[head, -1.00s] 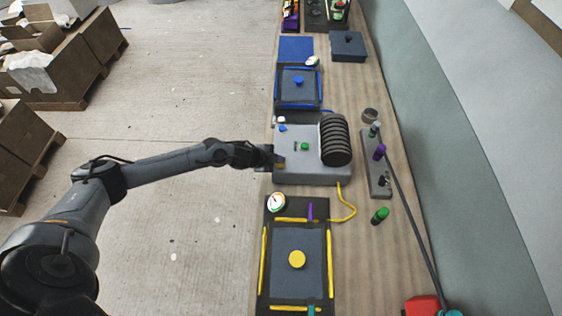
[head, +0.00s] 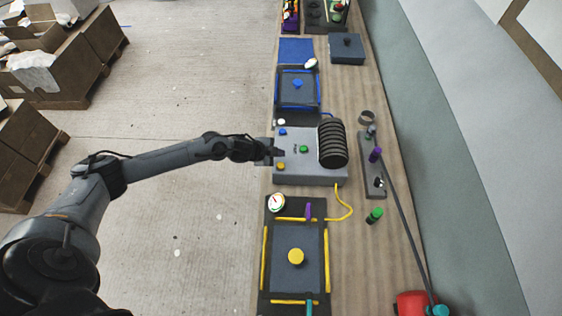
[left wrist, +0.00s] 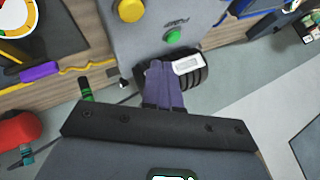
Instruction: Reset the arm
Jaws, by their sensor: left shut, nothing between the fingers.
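My left gripper (head: 281,152) reaches in from the left to the left edge of the grey pump box (head: 309,174) in the head view. It lies between the blue button (head: 282,131) and the yellow button (head: 281,166). In the left wrist view the fingers (left wrist: 158,70) are together and empty, in front of the box (left wrist: 140,45). The green button (left wrist: 174,37) shows just beyond the fingertips, and the yellow button (left wrist: 130,10) is further left. I cannot tell whether the fingertips touch the box. My right gripper is not in view.
A black ribbed hose (head: 332,144) sits on the box's right side. The yellow-edged mould (head: 282,265) with a gauge (head: 276,203) is in front, and the blue-edged mould (head: 298,88) is behind.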

